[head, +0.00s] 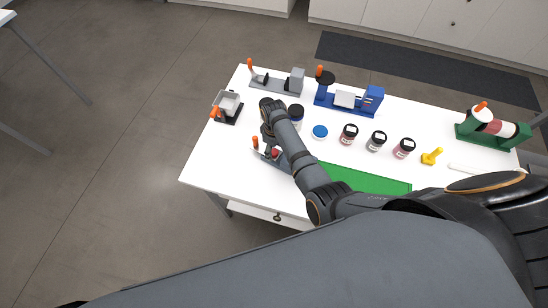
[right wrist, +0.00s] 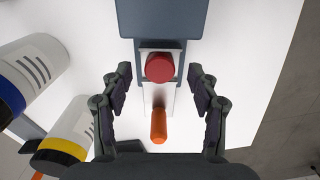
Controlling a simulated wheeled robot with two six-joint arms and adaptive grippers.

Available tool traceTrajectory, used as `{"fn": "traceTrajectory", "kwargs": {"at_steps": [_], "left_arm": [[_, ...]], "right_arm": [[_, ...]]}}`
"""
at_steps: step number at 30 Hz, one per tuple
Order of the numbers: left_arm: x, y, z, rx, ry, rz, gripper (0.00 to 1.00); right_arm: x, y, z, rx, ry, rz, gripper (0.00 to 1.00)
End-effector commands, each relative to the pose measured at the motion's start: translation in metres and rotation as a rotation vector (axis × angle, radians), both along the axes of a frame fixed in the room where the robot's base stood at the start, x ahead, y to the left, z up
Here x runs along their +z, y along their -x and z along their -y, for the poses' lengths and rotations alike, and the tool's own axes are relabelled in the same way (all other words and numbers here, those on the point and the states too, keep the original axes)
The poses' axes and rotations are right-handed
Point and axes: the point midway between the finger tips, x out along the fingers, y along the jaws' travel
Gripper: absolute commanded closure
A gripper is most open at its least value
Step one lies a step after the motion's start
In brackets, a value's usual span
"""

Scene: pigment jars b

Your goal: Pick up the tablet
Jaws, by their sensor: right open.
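The tablet (right wrist: 160,67) looks like a short red disc, seated in the light holder of a grey-blue device (right wrist: 160,18) in the right wrist view. It also shows as a small red spot (head: 275,153) in the head view, near the table's left front. My right gripper (right wrist: 160,78) is open, with one finger on each side of the tablet and holder. No contact with the tablet shows. In the head view my right gripper (head: 268,146) is above the device and partly hides it. An orange handle (right wrist: 159,126) sticks out from the device between the fingers. My left gripper is not in view.
White jars, one with a blue band (right wrist: 30,70) and one with a yellow band (right wrist: 66,140), stand left of the gripper in the wrist view. Several jars, a blue device (head: 335,105), a green mat (head: 365,181) and a yellow tool (head: 432,156) are on the white table (head: 215,165).

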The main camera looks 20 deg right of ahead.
Motion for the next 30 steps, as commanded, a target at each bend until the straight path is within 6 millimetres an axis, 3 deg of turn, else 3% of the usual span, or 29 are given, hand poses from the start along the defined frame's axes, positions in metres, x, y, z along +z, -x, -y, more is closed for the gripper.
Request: {"fn": "traceTrajectory", "kwargs": {"at_steps": [1, 9, 20, 30], "left_arm": [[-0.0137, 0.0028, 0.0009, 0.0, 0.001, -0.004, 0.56], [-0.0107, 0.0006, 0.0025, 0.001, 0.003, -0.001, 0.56], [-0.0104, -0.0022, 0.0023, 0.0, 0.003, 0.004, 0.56], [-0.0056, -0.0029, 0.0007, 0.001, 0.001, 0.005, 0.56]], "right_arm": [[-0.0122, -0.0001, -0.0002, 0.0, -0.001, 0.001, 0.4], [-0.0085, 0.0001, -0.0001, 0.0, 0.0, 0.0, 0.41], [-0.0088, 0.0002, -0.0002, 0.0, 0.0, 0.0, 0.89], [-0.0041, -0.0001, 0.0001, -0.001, 0.0, 0.0, 0.89]]}}
